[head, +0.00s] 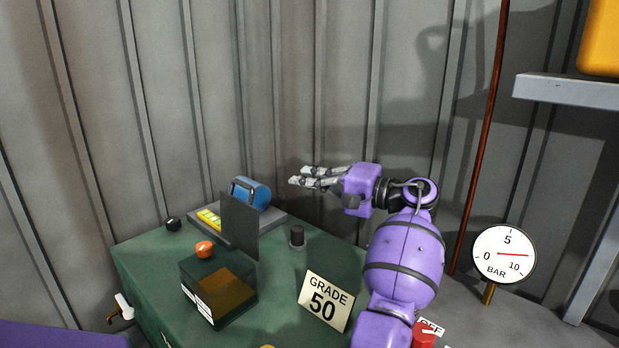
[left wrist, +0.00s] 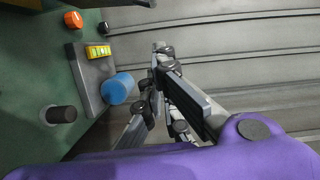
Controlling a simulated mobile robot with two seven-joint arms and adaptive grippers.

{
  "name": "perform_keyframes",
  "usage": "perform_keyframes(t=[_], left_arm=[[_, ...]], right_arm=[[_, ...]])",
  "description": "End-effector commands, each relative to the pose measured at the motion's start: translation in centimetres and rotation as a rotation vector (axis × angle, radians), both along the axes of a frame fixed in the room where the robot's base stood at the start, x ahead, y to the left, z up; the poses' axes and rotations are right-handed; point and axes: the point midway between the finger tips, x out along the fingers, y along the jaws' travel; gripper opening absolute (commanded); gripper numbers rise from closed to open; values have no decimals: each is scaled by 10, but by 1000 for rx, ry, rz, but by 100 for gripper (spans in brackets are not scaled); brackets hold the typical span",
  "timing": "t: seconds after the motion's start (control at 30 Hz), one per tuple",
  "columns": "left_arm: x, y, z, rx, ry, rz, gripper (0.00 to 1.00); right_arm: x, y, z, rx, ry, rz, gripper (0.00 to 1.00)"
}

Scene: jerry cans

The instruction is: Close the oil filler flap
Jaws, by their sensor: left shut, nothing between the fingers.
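A dark square flap (head: 239,225) stands upright at the back of a dark open box (head: 189,293) on the green cabinet top (head: 150,255). Brown shows inside the box. My left gripper (head: 298,175) is shut and empty, in the air to the right of the flap and higher in the picture, apart from it. Its fingers point left. In the left wrist view the fingers show close up, and the flap cannot be made out clearly. My right gripper is not in view.
Behind the flap, a blue cylinder (head: 257,192) and a yellow level (head: 209,218) sit on a grey plate. An orange knob (head: 204,249), a black cap (head: 297,236) and a "GRADE 50" sign (head: 325,301) stand nearby. A pressure gauge (head: 504,254) is at right.

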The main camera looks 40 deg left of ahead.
Motion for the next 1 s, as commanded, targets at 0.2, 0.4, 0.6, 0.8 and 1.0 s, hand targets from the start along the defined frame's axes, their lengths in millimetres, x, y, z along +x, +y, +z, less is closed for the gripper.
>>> perform_keyframes(t=[0.2,0.4,0.6,0.8,1.0], left_arm=[[-9,49,2,0,-2,4,0],[-27,69,0,-1,-3,0,0],[-47,71,-3,-1,-3,0,0],[-51,72,-5,0,0,-1,0],[-50,71,-5,0,0,-1,0]], right_arm=[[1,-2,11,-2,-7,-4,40],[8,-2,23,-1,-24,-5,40],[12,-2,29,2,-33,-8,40],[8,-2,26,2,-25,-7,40],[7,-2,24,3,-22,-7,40]])
